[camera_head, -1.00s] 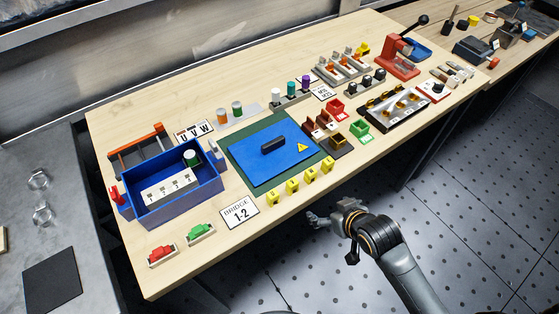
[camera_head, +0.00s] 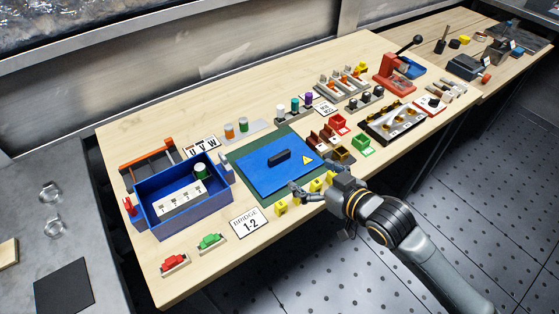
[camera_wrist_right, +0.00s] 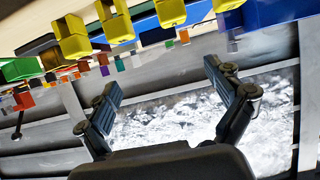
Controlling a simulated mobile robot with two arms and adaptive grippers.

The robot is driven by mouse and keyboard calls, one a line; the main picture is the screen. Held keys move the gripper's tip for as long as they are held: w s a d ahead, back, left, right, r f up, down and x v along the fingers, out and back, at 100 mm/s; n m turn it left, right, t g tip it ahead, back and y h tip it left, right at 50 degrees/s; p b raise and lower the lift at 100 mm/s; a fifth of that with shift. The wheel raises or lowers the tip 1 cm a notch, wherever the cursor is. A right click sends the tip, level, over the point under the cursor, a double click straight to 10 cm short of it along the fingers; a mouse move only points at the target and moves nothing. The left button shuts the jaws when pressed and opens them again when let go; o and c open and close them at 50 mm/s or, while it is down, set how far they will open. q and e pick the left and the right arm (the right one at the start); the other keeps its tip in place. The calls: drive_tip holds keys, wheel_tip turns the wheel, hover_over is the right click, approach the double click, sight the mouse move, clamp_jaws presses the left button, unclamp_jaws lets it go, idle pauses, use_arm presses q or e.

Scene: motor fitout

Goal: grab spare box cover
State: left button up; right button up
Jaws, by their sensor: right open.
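The box cover is a flat blue plate (camera_head: 262,178) with a black handle bar (camera_head: 279,158) and a yellow warning triangle. It lies on a dark green mat (camera_head: 239,160) in the middle of the bench. My right gripper (camera_head: 316,184) is open and empty at the cover's front right side, over the row of yellow blocks and apart from the handle. In the right wrist view its two fingers (camera_wrist_right: 162,78) are spread with nothing between them. My left gripper is not in view.
Several yellow blocks (camera_head: 281,208) line the mat's front edge. Red and green holders (camera_head: 362,143) stand to the right.

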approach(279, 154)
drive_tip(key=shift+x, duration=1.1)
drive_tip(key=shift+w+a+f+p, duration=0.25)
drive_tip(key=shift+w+a+p, duration=0.1)
drive_tip(key=shift+w+p, duration=0.05)
drive_tip(key=x, duration=0.4)
drive_tip(key=shift+f+p, duration=0.1)
drive_tip(key=shift+p, duration=0.2)
drive_tip(key=c, duration=1.6)
drive_tip(key=shift+c, duration=0.2)
